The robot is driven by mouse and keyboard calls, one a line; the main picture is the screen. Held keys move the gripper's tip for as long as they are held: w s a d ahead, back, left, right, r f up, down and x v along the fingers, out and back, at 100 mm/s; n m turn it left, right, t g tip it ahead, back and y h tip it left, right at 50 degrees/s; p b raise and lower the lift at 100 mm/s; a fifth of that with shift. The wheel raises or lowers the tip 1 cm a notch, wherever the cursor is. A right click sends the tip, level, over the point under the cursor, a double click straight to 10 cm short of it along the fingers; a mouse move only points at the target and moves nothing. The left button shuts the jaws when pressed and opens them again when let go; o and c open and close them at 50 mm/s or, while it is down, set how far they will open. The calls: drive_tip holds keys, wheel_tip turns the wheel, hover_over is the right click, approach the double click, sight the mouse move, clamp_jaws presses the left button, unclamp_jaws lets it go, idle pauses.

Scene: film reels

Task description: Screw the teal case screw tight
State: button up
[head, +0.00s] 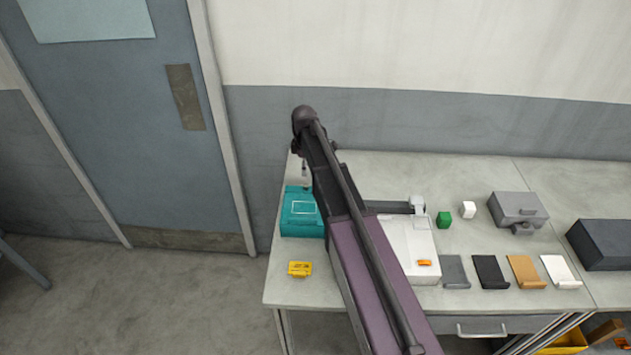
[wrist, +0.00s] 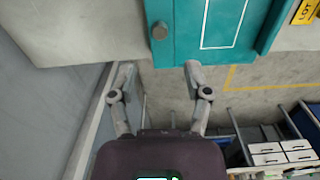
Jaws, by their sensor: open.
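The teal case (head: 298,222) lies at the left end of the table, partly hidden by my arm in the head view. In the wrist view the teal case (wrist: 190,50) fills the top middle, with a white outline on its face. A round grey screw (wrist: 159,30) sits near its left edge there. My gripper (wrist: 161,72) is open and empty. In the wrist picture its two fingertips lie below the screw, one on each side of its line, not around it. How far in the screw is cannot be told.
A yellow label block (head: 300,269) lies in front of the case. A door (head: 120,110) is at left.

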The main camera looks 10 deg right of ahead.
drive_tip(key=shift+r+p, duration=2.65)
drive_tip(key=shift+r, duration=0.3)
drive_tip(key=s+d+f+m+b, duration=0.1)
drive_tip(key=s+f+m+b, duration=0.4)
drive_tip(key=s, duration=0.6)
drive_tip(key=shift+m, duration=0.5)
drive_tip(key=s+d+m, duration=0.1)
drive_tip(key=s+m, duration=0.7)
drive_tip(key=s, duration=0.7)
drive_tip(key=shift+s+m, duration=0.2)
drive_tip(key=shift+m, duration=0.1)
